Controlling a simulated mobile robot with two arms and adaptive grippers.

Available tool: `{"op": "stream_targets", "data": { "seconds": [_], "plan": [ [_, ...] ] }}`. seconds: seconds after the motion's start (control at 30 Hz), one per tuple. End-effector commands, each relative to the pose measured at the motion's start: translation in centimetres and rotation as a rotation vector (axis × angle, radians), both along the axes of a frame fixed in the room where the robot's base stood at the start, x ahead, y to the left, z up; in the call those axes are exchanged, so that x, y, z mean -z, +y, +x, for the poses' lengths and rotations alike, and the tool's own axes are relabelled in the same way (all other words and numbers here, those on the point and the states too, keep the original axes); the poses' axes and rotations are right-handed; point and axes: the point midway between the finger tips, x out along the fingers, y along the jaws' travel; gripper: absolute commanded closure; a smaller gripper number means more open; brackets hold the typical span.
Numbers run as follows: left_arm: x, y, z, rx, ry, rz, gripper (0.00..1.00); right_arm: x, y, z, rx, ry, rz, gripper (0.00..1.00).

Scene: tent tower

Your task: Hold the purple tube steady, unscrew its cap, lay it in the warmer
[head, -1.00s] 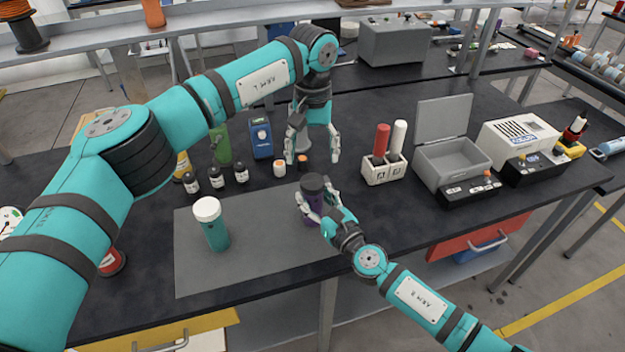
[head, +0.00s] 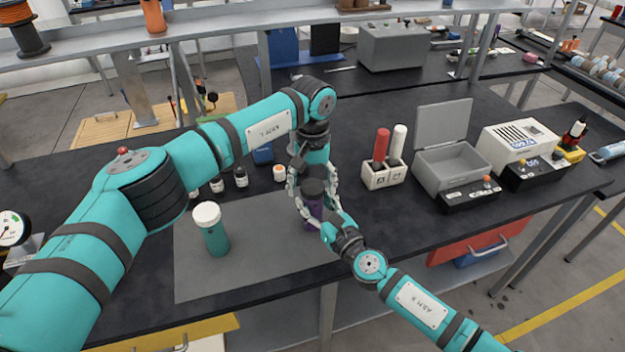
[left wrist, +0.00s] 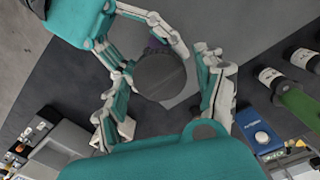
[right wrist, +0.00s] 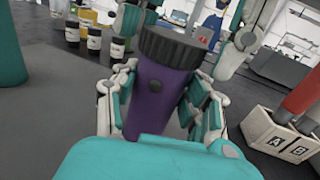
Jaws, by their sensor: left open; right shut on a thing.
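The purple tube (head: 314,214) stands upright on the grey mat (head: 262,262). Its dark ribbed cap (head: 313,187) is on top; both also show in the right wrist view, the tube (right wrist: 158,98) below the cap (right wrist: 178,50). My right gripper (head: 318,220) is shut around the tube's body. My left gripper (head: 312,196) points down from above, open, with its fingers on either side of the cap. In the left wrist view the round cap (left wrist: 160,75) lies between the spread fingers, apart from at least one. An open grey box with a raised lid (head: 452,160), apparently the warmer, stands to the right.
A teal tube with a white cap (head: 212,230) stands on the mat's left. A white holder marked A and B (head: 384,178) carries a red and a white stick. A white device (head: 518,140) stands beyond the grey box. Small bottles stand behind the mat.

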Motion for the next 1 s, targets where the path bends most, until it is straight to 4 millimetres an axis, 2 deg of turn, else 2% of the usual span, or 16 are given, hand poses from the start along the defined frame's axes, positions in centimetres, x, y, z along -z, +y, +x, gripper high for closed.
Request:
{"op": "stream_targets", "data": {
  "seconds": [0.07, 0.47, 0.57, 0.67, 0.77, 1.0],
  "plan": [
    [-0.01, 0.00, 0.00, 0.000, 0.000, 0.000, 0.34, 0.01, 0.00, 0.00, 0.000, 0.000, 0.000, 1.00],
    [-0.03, 0.03, 0.02, -0.001, 0.000, 0.000, 0.86, 0.00, -0.01, 0.01, 0.000, 0.000, 0.000, 1.00],
    [-0.04, 0.04, 0.02, -0.010, 0.000, 0.001, 0.88, 0.00, -0.01, 0.01, 0.000, 0.000, 0.000, 1.00],
    [-0.06, 0.07, 0.05, -0.089, -0.001, 0.001, 0.88, 0.00, -0.02, 0.01, 0.000, 0.000, 0.000, 1.00],
    [-0.07, 0.10, 0.05, -0.265, -0.001, 0.002, 0.88, 0.01, -0.02, 0.01, 0.001, 0.000, 0.000, 1.00],
    [-0.07, 0.11, 0.04, -0.806, -0.002, 0.001, 0.88, 0.01, -0.03, 0.02, 0.001, 0.000, 0.000, 1.00]
  ]
}}
